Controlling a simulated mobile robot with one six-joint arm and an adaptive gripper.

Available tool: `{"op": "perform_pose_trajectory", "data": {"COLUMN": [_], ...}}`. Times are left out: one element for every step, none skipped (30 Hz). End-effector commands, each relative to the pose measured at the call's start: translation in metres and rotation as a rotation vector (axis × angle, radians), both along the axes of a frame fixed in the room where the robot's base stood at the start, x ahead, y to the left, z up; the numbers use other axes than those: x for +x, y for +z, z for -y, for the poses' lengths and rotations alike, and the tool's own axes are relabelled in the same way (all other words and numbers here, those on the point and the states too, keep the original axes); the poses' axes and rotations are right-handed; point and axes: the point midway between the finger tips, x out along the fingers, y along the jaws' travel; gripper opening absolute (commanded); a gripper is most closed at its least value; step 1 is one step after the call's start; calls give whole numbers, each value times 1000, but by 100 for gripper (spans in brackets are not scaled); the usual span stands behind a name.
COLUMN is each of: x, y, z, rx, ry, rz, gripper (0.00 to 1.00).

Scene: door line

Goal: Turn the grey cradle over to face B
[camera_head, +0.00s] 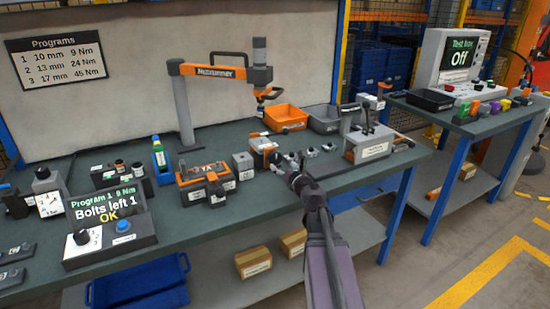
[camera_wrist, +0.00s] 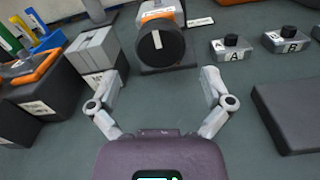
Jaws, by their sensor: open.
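A turning unit (camera_head: 262,147) with pale and orange parts stands on the bench; I cannot tell for sure that it is the grey cradle. In the wrist view its round black knob (camera_wrist: 161,48) faces me, with a short, nearly upright white line. Its upper part is cut off there, so no face letter can be read. My gripper (camera_wrist: 162,76) is open and empty, its fingers spread either side of the knob's line and apart from it. In the head view my gripper (camera_head: 289,168) is at the bench's front, close to the unit.
Right of the knob are two small grey boxes with black buttons, marked A (camera_wrist: 232,48) and B (camera_wrist: 287,40). A grey block (camera_wrist: 95,48) stands close on the left. A dark flat block (camera_wrist: 292,118) lies at right. Bare bench lies between the fingers.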

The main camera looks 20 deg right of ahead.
Motion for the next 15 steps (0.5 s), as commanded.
{"op": "perform_pose_trajectory", "data": {"x": [12, 17, 23, 27, 32, 37, 41, 44, 49, 52, 54, 57, 59, 61, 62], "y": [0, 0, 0, 0, 0, 0, 0, 0, 0, 0, 0, 0, 0, 0, 0], "z": [1, 0, 0, 0, 0, 0, 0, -1, -1, -1, -1, -2, -2, -2, -2], "rx": [0, 0, 0, 0, 0, 0, 0, 0, 0, 0, 0, 0, 0, 0, 0], "ry": [1, 1, 1, 1, 1, 1, 1, 1, 1, 1, 0, 0, 0, 0, 0], "rz": [0, 0, 0, 0, 0, 0, 0, 0, 0, 0, 0, 0, 0, 0, 0], "gripper": [100, 100, 100, 100, 100, 100, 100, 100, 100, 100, 100, 100, 100, 100, 100]}}
